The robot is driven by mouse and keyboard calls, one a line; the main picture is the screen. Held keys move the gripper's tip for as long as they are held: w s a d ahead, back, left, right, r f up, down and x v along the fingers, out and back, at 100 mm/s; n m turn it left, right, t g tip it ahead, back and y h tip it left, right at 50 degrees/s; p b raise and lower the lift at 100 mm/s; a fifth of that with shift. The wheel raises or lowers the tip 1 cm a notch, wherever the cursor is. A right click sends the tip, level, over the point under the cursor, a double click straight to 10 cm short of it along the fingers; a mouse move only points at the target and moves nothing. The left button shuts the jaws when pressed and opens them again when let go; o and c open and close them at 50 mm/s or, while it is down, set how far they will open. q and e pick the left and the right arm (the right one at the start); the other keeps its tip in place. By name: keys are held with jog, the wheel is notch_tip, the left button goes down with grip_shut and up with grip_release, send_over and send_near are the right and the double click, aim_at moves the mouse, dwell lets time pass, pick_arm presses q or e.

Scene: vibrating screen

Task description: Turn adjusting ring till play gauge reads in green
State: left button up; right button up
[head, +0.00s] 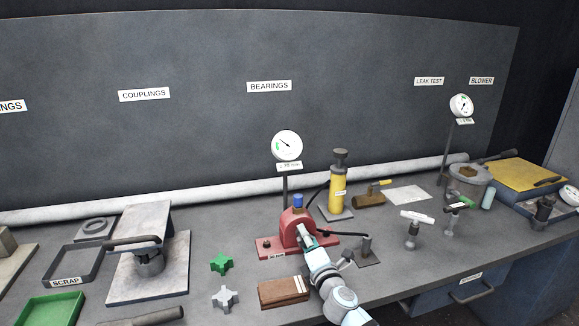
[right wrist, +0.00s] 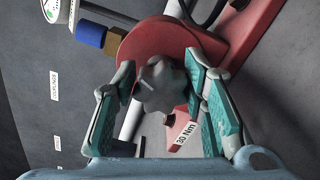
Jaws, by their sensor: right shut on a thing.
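The red bearing housing (head: 295,230) stands on the bench below the BEARINGS sign. A grey lobed adjusting ring (right wrist: 160,86) sits on its front face in the right wrist view. My right gripper (right wrist: 160,82) is shut on this ring, one finger on each side; in the head view the gripper (head: 308,240) hides the ring. The round white play gauge (head: 287,145) stands on a post behind the housing. Its dark needle points to the upper left; its green band is too small to place against the needle. My left gripper is not in view.
A yellow hand pump (head: 338,187) stands right behind the housing. A green star knob (head: 221,262) and a pale star knob (head: 225,298) lie to the left, with a brown block (head: 284,291) in front. A small post on a plate (head: 366,250) stands close right of my gripper.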

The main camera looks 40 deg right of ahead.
jog(key=o, duration=0.7)
jog(key=v, duration=0.6)
jog(key=shift+p, duration=0.35)
jog(key=shift+o, duration=0.5)
jog(key=shift+o, duration=0.7)
